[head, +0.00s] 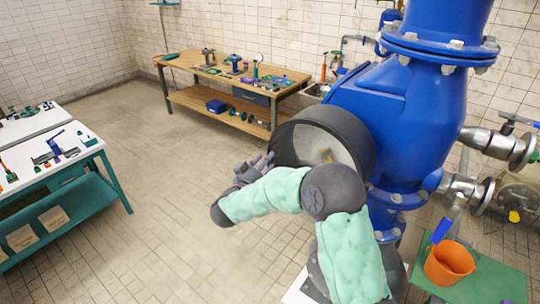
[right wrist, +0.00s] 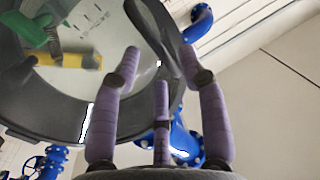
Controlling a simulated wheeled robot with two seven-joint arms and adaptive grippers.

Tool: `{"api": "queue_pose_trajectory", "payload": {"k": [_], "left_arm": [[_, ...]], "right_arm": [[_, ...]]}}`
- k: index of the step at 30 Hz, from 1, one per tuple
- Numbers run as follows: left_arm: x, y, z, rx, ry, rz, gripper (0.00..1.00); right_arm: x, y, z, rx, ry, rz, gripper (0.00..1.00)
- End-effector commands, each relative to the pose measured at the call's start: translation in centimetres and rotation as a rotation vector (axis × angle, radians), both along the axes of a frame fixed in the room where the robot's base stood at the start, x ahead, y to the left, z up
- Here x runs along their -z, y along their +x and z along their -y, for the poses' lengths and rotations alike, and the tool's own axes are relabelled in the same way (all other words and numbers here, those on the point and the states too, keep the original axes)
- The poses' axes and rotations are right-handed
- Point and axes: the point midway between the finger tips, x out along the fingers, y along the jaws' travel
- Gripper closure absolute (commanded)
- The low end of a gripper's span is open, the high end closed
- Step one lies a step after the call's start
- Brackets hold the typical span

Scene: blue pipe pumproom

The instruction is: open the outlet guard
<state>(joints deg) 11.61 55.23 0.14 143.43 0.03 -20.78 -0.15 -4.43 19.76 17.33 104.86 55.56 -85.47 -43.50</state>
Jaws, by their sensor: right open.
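The outlet guard (head: 357,128) is a dark round rim with a pale, see-through face, on the left side of the big blue pump (head: 395,110). Something small and yellow shows through its face. In the right wrist view the guard's dark rim (right wrist: 60,125) fills the upper left, with yellow and green shapes in it. My right gripper (head: 258,165) is at the rim's left side in the head view. Its purple fingers (right wrist: 160,68) are spread apart with nothing between them. I cannot tell whether a finger touches the rim. My left gripper is not in view.
A wooden workbench (head: 225,85) with tools stands at the back wall. A white-topped table (head: 50,150) with tools is at the left. An orange bucket (head: 449,263) stands on a green surface at the right. The tiled floor (head: 150,220) between is clear.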

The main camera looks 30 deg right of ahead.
Motion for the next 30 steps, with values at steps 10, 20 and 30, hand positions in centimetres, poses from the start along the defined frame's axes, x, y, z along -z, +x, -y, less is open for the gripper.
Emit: {"api": "queue_pose_trajectory", "payload": {"k": [10, 20, 30], "left_arm": [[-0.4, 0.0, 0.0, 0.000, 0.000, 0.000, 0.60], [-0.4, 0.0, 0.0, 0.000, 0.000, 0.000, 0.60], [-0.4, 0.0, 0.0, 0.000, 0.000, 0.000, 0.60]], "right_arm": [[0.0, 2.0, 3.0, 0.000, 0.001, 0.001, 0.57], [0.0, 2.1, 3.2, -0.001, 0.001, 0.001, 0.60], [0.0, 2.1, 3.2, -0.001, 0.001, 0.001, 1.00]]}}
